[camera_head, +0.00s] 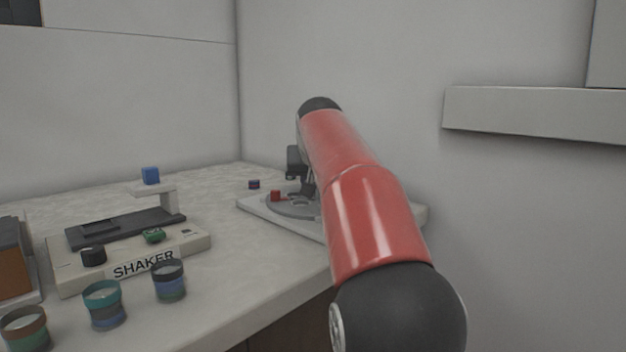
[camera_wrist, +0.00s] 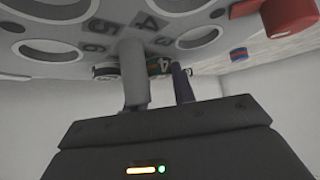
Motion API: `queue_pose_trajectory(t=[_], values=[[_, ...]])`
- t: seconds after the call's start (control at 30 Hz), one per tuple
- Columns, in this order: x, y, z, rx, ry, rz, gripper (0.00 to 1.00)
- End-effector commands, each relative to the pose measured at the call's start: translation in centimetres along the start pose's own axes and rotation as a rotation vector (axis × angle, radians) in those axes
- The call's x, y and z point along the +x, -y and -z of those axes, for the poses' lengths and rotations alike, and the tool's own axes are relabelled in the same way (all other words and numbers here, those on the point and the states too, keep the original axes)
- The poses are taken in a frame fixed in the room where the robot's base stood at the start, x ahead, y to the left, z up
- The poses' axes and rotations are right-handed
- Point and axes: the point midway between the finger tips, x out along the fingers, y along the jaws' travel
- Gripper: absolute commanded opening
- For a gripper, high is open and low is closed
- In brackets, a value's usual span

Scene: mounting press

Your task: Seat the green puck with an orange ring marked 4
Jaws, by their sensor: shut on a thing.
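My gripper (camera_wrist: 156,62) is shut on the puck (camera_wrist: 160,66) marked 4, with one finger on each side. In the wrist view the grey press plate (camera_wrist: 105,62), with round holes and printed numbers, fills the top. The puck appears close to the plate near the numbers; I cannot tell whether it touches. In the head view my gripper (camera_head: 306,178) is over the plate (camera_head: 285,209), partly behind my red arm, and the puck cannot be made out.
Several striped jars, including a teal one (camera_head: 104,304), line the front.

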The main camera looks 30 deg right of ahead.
Motion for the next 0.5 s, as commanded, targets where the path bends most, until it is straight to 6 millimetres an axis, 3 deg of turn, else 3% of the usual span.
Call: queue_pose_trajectory(t=[0.17,0.2,0.37,0.5], values=[[0.33,0.02,-0.35,0.0,0.012,0.0,0.04],[0.35,0.02,-0.37,0.0,0.013,0.0,0.3],[0.43,-0.05,-0.43,0.001,0.015,-0.002,0.51],[0.48,-0.09,-0.46,0.001,0.016,-0.003,0.51]])
